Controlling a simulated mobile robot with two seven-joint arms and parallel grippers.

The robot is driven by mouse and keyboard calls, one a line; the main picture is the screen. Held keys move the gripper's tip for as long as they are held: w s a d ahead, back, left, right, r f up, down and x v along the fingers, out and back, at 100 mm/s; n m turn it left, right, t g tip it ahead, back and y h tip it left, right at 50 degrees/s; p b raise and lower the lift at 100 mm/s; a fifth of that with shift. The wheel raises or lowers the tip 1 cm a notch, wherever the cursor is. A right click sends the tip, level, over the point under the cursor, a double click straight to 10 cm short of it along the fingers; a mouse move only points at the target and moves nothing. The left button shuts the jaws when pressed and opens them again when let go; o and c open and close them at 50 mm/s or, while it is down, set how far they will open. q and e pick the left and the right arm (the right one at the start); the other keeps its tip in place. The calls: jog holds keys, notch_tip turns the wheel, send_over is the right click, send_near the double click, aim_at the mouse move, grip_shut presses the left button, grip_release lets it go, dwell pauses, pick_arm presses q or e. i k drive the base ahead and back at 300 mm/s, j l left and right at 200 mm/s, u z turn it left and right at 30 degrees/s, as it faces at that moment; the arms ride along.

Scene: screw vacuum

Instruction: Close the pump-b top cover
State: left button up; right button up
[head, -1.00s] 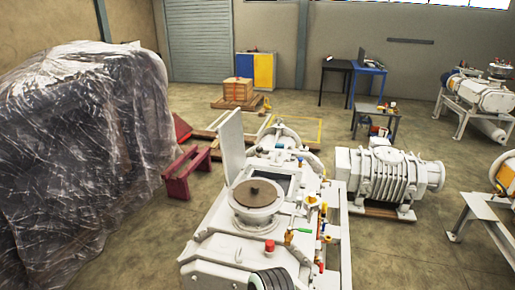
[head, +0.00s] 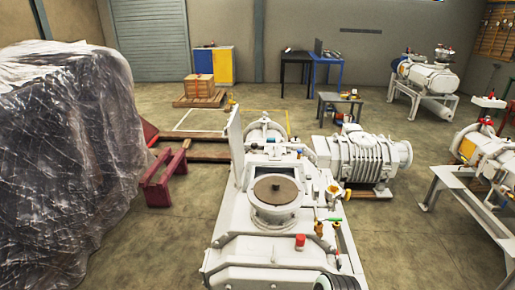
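A white pump (head: 262,241) stands in the lower middle of the head view. A flat white cover (head: 235,145) stands upright at the left of its top, seen nearly edge-on. To the right of the cover is a rectangular opening (head: 272,170) in the pump's top. In front of the opening is a round flange with a brown disc (head: 275,190) on it. I see no label that tells which pump is pump-b. Neither of my grippers is in view.
A plastic-wrapped bulk (head: 65,150) fills the left side. A dark red stand (head: 168,178) is between it and the pump. A ribbed white machine (head: 365,157) stands close on the pump's right. Open floor lies at lower right and lower left.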

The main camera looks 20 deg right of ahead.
aim_at(235, 136)
jog(key=i+j+z, duration=0.15)
jog(key=j+z, duration=0.7)
jog(key=i+j+z, duration=0.1)
jog(key=j+z, duration=0.15)
jog(key=j, duration=0.25)
jog(key=j+z, duration=0.3)
jog(key=j, duration=0.25)
jog(key=i, duration=0.65)
jog(key=j+z, duration=0.1)
jog(key=z, duration=0.55)
jog(key=j+z, duration=0.25)
jog(key=z, duration=0.15)
jog(key=j+z, duration=0.25)
jog(key=z, duration=0.15)
jog(key=j+z, duration=0.25)
jog(key=z, duration=0.2)
jog(key=j+z, duration=0.15)
jog(key=j, duration=0.2)
jog(key=k+j+z, duration=0.15)
jog(key=j, duration=0.2)
jog(key=k+j+z, duration=0.15)
jog(key=j, duration=0.2)
jog(key=i, duration=0.05)
